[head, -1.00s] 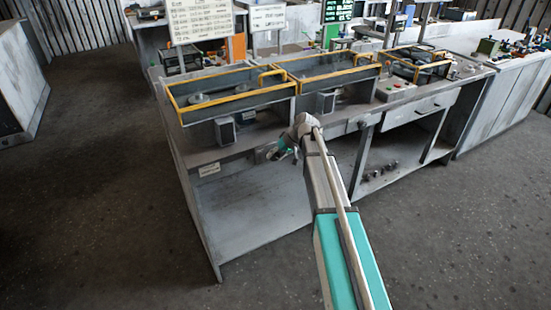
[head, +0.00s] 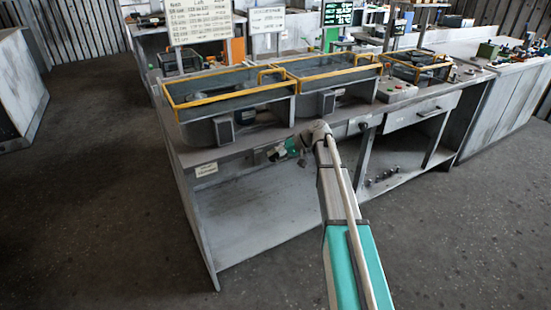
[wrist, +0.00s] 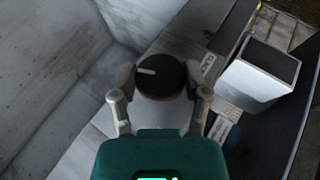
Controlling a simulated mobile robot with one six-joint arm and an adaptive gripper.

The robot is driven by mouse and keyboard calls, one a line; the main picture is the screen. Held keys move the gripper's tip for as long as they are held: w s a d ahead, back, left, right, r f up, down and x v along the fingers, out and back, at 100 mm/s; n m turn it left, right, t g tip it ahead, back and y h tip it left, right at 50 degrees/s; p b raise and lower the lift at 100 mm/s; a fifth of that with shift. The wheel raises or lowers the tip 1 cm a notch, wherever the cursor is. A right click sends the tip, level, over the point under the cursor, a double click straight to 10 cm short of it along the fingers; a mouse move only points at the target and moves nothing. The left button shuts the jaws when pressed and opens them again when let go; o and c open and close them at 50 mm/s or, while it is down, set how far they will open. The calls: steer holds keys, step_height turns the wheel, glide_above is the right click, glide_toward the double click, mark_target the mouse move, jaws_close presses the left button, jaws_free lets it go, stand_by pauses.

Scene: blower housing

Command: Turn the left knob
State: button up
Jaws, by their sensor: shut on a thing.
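The left knob (wrist: 163,77) is round and black with a pale pointer bar, which points to the left in the wrist view. It sits on the grey front panel of the bench. My gripper (wrist: 160,88) has a finger on each side of it and is shut on it. In the head view my gripper (head: 277,153) is at the bench front, below the left yellow-framed box (head: 235,97).
The bench front edge (head: 235,150) runs just above my gripper, with an open lower shelf (head: 255,215) below. A pale box-shaped part (wrist: 262,72) stands close on the right in the wrist view. A drawer (head: 420,113) is farther right.

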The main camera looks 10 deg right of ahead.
steer(key=o, duration=1.1)
steer(key=shift+o, duration=0.2)
steer(key=shift+r+h+p, duration=0.15)
steer(key=shift+h+p, duration=0.35)
steer(key=shift+p, duration=0.2)
